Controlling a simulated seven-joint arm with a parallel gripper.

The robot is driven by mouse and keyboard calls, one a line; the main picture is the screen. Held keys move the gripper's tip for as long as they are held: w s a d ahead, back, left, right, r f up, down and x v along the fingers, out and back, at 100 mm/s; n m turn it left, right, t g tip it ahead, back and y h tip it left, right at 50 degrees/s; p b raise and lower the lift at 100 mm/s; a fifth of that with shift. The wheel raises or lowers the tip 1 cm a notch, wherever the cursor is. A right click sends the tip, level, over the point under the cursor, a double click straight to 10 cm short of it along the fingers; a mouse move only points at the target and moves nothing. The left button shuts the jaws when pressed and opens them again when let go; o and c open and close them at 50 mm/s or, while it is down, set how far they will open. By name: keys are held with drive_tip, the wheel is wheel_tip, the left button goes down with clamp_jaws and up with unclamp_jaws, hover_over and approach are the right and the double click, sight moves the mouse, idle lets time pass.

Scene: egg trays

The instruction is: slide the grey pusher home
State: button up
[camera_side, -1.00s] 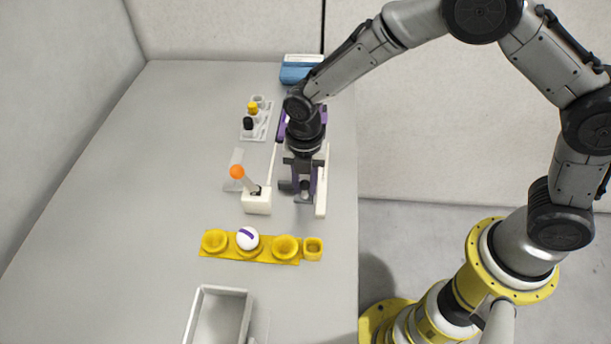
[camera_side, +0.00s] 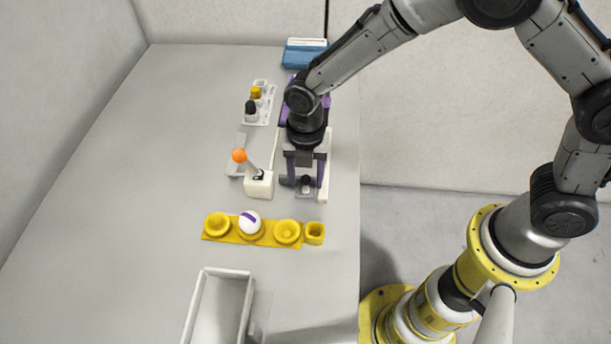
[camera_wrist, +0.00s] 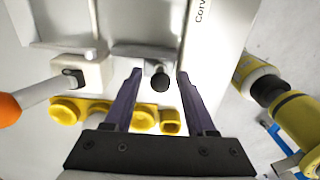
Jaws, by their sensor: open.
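The grey pusher (camera_side: 305,191) sits between two pale rails near the right edge of the table. Its black knob (camera_wrist: 160,79) stands up in the wrist view, and the pusher's grey body (camera_wrist: 143,52) shows beyond it. My gripper (camera_side: 305,183) points down over the pusher. In the wrist view, the purple fingers of my gripper (camera_wrist: 160,75) are spread, one on each side of the knob, with gaps between. I cannot tell exactly how far down the fingertips reach along the knob.
A white block with an orange-tipped lever (camera_side: 258,185) stands just left of the rails. A yellow cup tray (camera_side: 270,236) with a white ball (camera_side: 249,222) lies in front, beside a small yellow cup (camera_side: 314,234). A white bin (camera_side: 205,307) is nearer. The table's left is clear.

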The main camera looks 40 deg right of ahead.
sight(306, 176)
drive_tip(key=shift+r, duration=2.8)
wheel_tip(306, 176, up, 8)
drive_tip(key=shift+r, duration=0.25)
drive_tip(key=shift+r, duration=1.75)
idle(1.8)
